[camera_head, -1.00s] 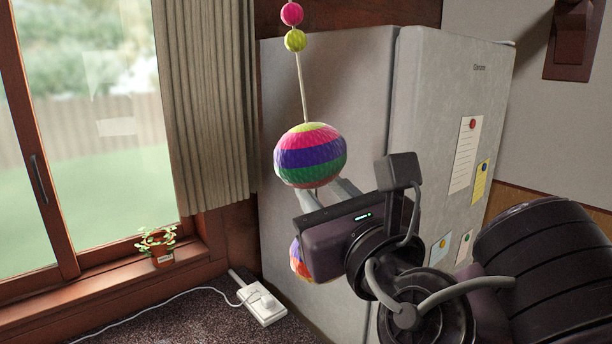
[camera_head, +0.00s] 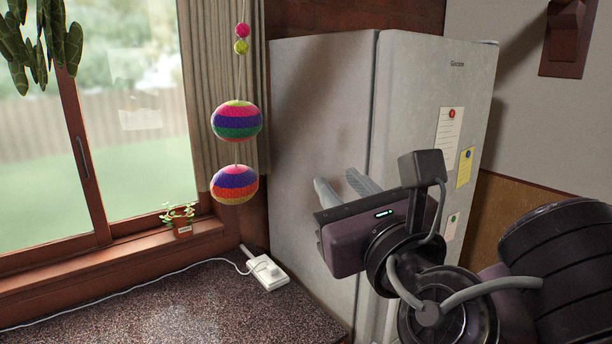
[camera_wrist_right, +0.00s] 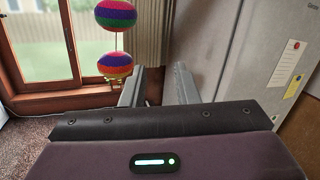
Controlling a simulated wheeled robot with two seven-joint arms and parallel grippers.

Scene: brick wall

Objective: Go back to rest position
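My right gripper (camera_head: 343,188) is in front of the fridge in the head view, with its two grey fingers apart and nothing between them. In the right wrist view its fingers (camera_wrist_right: 160,88) also show spread and empty. Striped coloured balls hang on a cord to the left of it: an upper ball (camera_head: 237,121) and a lower ball (camera_head: 235,184), apart from the gripper. Both balls also show in the right wrist view, the upper one (camera_wrist_right: 116,15) above the lower one (camera_wrist_right: 115,64). My left gripper is not in view.
A grey fridge (camera_head: 320,110) with pinned notes stands close behind the right gripper. A dark speckled counter (camera_head: 170,305) carries a white power strip (camera_head: 266,271) with a cable. A small potted plant (camera_head: 182,229) stands on the windowsill. A curtain (camera_head: 205,80) hangs beside the window.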

